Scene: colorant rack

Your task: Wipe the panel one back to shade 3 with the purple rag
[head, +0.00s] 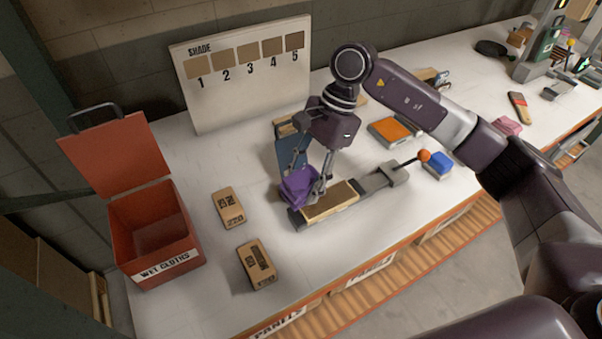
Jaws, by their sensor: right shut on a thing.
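My right gripper (309,172) is shut on the purple rag (298,187), a crumpled cloth hanging at its fingertips. The rag is at the left end of a tan wooden panel (333,202), which lies in a grey clamp fixture (380,180) with an orange-knobbed lever. Whether the rag touches the panel or is just above it I cannot tell. The shade board (240,110) leans at the back wall with swatches numbered 1 to 5, darker toward 5. My left gripper is not in view.
An open red bin (178,262) labelled WET CLOTHS stands at the left. Two tan blocks (229,208) (257,265) lie between bin and panel. A blue board (289,153) lies behind the rag. An orange-topped block (396,130) and a blue block (438,164) are to the right.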

